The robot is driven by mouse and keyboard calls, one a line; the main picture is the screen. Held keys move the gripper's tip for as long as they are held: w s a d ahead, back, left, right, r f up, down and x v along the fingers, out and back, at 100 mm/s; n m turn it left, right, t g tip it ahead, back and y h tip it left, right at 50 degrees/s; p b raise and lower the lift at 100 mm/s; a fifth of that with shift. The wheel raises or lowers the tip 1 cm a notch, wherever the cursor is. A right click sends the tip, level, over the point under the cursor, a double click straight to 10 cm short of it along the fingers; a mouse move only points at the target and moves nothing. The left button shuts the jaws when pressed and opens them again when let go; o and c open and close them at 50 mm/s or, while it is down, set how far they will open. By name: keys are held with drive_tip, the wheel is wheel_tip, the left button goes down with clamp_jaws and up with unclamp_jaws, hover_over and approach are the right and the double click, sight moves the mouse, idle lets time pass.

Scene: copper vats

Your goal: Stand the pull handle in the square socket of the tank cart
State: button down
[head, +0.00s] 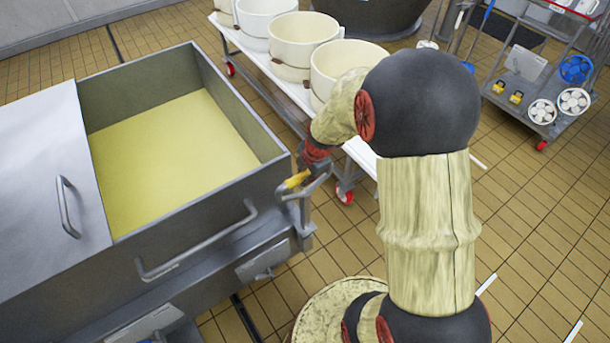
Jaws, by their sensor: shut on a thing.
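The tank cart (224,200) is a grey metal tank with an open top, filled with pale yellow liquid, at the left of the head view. My gripper (305,188) is small in view at the tank's near right corner, below the red ring of my wrist. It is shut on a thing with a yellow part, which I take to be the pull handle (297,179). Grey metal shows below the fingers at the corner; I cannot tell handle from cart there. The square socket cannot be made out, nor whether the handle's lower end is in it.
A sloping lid (45,190) covers the tank's left part, and a bent rail (195,250) runs along its near side. Several cream tubs (300,40) stand on a white wheeled table behind my arm. A wheeled rack (540,85) stands at upper right. Tiled floor is clear at right.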

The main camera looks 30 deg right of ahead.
sight(303, 191)
drive_tip(key=shift+w+f+b, duration=0.1)
drive_tip(key=shift+f+b, duration=2.75)
drive_tip(key=shift+b, duration=0.45)
drive_tip(key=c, duration=1.6)
unclamp_jaws()
drive_tip(key=shift+c, duration=0.2)
drive_tip(key=shift+s+f, duration=0.15)
drive_tip(key=shift+s, duration=0.05)
drive_tip(key=v, duration=1.2)
